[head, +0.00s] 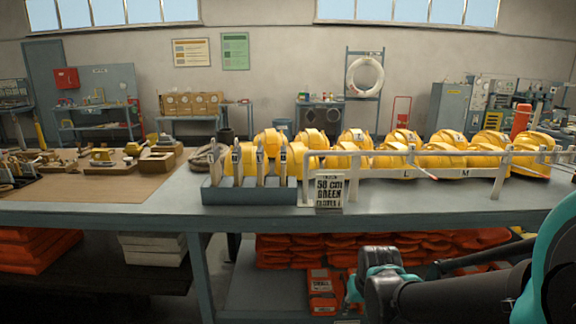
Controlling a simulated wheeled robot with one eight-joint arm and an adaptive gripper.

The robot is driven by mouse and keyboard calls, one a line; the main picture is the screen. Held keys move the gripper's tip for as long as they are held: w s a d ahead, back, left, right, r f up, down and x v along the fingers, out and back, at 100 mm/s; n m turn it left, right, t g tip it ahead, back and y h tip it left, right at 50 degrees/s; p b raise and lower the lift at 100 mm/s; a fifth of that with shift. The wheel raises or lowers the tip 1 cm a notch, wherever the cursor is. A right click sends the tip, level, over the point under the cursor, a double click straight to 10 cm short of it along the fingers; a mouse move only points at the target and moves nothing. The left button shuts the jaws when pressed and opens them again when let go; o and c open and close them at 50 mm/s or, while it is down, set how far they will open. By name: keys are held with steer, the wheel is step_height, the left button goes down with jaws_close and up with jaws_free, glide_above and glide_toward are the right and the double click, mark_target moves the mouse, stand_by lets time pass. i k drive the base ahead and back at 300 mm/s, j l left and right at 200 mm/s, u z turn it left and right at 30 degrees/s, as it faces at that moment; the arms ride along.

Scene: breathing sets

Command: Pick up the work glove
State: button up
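I cannot make out a work glove anywhere in the head view. Small objects lie on the brown mat (95,188) at the left of the long bench, but they are too small to tell whether one is a glove. My arm, dark with teal joints, reaches in from the lower right, in front of the bench's lower shelf. My gripper's fingers do not show.
The long grey bench (160,211) spans the view. Yellow helmets (357,157) stand behind a pale rail (440,154). A blue-grey rack (248,194) and a sign (329,191) stand at the front edge. Orange packs (285,251) fill the lower shelf.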

mark_target(214, 155)
steer(key=i+l, duration=0.3)
steer(key=i+l+u, duration=0.1)
steer(key=u, duration=0.25)
steer(key=i+l+u, duration=0.1)
steer(key=u, duration=0.25)
steer(key=l+u, duration=0.15)
steer(key=u, duration=0.2)
steer(key=i, duration=0.05)
